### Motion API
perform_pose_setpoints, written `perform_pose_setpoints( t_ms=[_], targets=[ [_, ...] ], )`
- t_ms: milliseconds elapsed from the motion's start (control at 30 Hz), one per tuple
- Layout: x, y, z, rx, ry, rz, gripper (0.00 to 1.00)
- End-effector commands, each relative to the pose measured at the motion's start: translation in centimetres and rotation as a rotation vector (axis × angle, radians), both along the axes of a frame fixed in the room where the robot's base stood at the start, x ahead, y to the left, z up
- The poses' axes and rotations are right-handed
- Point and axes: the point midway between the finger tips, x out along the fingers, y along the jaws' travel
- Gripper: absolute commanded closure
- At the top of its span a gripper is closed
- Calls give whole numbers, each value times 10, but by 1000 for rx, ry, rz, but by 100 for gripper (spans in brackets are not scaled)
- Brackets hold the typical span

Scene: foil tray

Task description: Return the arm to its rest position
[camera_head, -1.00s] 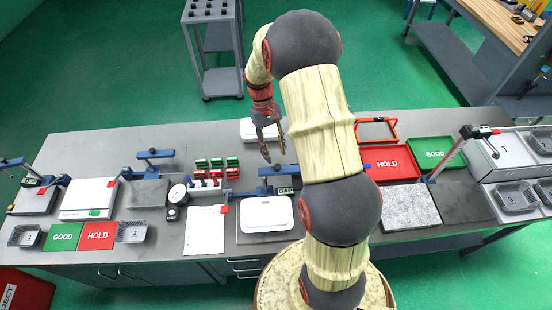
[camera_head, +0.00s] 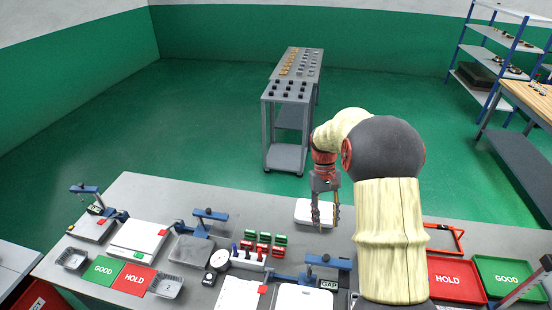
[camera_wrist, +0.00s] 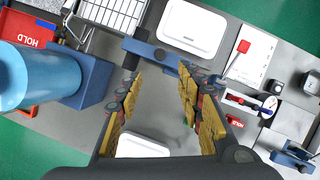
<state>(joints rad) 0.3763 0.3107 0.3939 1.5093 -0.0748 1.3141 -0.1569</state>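My gripper (camera_head: 326,225) hangs fingers-down above the back part of the grey bench in the head view, in front of a white block-like tray (camera_head: 310,210). In the wrist view my gripper (camera_wrist: 160,85) has its two yellow-padded fingers well apart. Part of a white object (camera_wrist: 142,147) shows low between the fingers. My arm rises from the front of the bench and bends over toward the left.
A second white tray (camera_head: 302,297) lies at the bench front by a blue stand (camera_head: 328,263). Small foil trays (camera_head: 165,286) flank green GOOD and red HOLD plates at left. A red HOLD tray (camera_head: 456,280) lies at right. A grey cart (camera_head: 286,158) stands behind the bench.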

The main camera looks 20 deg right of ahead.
Motion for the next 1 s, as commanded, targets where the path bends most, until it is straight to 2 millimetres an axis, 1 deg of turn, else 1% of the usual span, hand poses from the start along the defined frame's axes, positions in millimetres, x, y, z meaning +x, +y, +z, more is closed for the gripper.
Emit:
perform_pose_setpoints(
  t_ms=[100,200,300,367,567,667,800,1000],
  targets=[
    [0,0,0,-2,0,-4,63],
    [6,-2,-4,-15,-26,-20,63],
    [-7,6,-21,-15,-23,-42,63],
    [-15,10,-21,-20,-36,-55,63],
    [-40,39,-6,-49,-132,-69,63],
    [-53,56,4,-63,-193,-64,63],
    [-74,83,17,-84,-296,-47,63],
    [-110,122,27,-101,-451,-9,63]
  ],
)
